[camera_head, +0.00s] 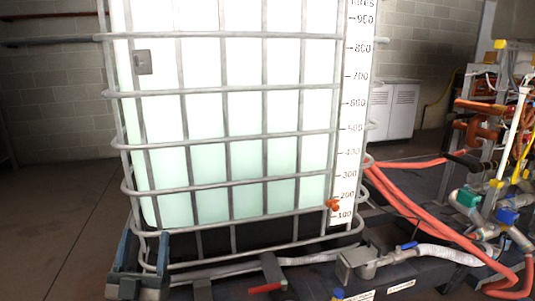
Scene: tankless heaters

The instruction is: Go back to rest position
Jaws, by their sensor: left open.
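My left gripper (144,243) shows at the bottom left of the head view, in front of the lower left corner of a caged tank (225,130). Its two blue-grey fingers point up and stand apart, with nothing seen held between them. I cannot tell whether it touches the tank's cage. My right gripper is not in view.
The tank holds pale green liquid and has a numbered scale (352,130). A red-handled part (268,288) and a grey valve block (358,264) sit low in front. Orange hoses (415,215) and pipework (490,200) crowd the right. Bare floor (50,220) lies left.

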